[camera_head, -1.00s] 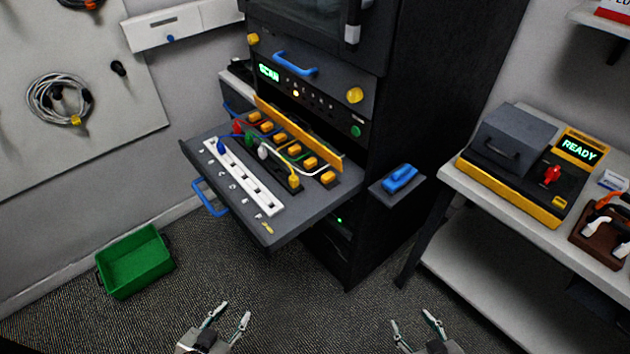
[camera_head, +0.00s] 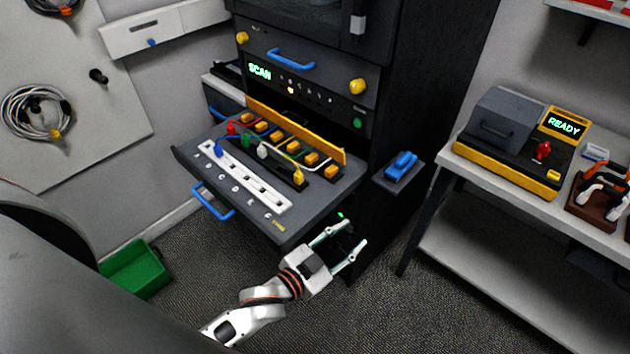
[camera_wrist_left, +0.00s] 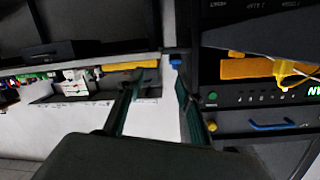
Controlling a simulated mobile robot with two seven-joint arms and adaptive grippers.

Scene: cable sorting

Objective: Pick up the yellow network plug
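The yellow network plug (camera_head: 298,177) stands at the right part of the row of coloured plugs on the pulled-out drawer (camera_head: 312,213). A yellow cable runs from it toward the orange-yellow sockets behind. My left gripper (camera_head: 354,234) is open and empty, in front of the drawer's right front corner and apart from the plug. Its two spread fingers also show in the left wrist view (camera_wrist_left: 158,88), with nothing between them. My right gripper is not in view.
A white slotted strip (camera_head: 245,178) lies along the drawer front, beside blue, red, green and white plugs. A yellow-orange rail (camera_head: 295,132) rises behind them. A blue handle (camera_head: 400,165) sits on a side shelf. A green bin (camera_head: 138,268) stands on the floor.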

